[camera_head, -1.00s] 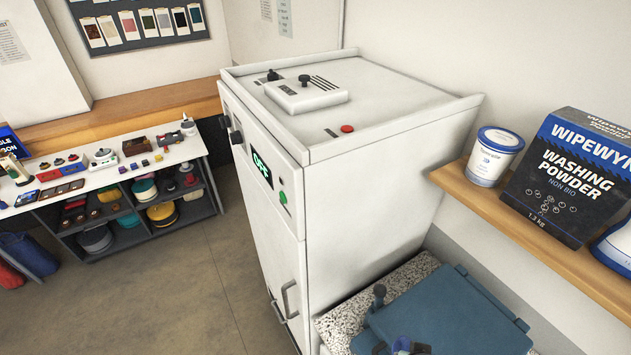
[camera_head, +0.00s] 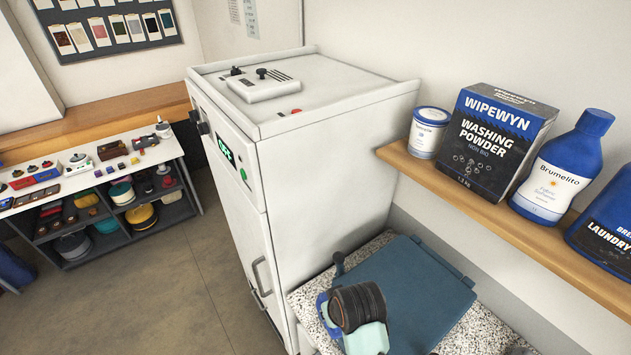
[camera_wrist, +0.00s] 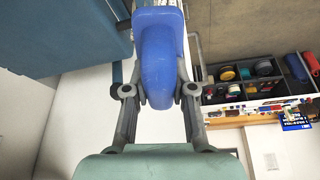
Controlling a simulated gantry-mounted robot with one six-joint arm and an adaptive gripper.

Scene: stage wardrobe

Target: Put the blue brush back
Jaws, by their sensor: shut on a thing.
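The blue brush (camera_wrist: 160,60) is held in my gripper (camera_wrist: 160,92), whose two fingers close on it from either side in the wrist view. Its rounded blue part points toward me and a flatter blue part lies beyond; no bristles can be made out. In the head view the blue of the brush (camera_head: 324,309) shows at the left of my wrist, beside the teal-blue lid (camera_head: 415,295) on the speckled counter. My wrist hides most of the gripper there, and I cannot tell whether the brush touches anything.
A tall white machine (camera_head: 330,150) stands left of the counter (camera_head: 310,292). A wooden shelf (camera_head: 405,160) on the right holds washing powder (camera_head: 480,140), a white tub (camera_head: 428,133) and blue bottles (camera_head: 560,170). A shelving unit (camera_head: 130,236) with small goods stands far left, across open floor.

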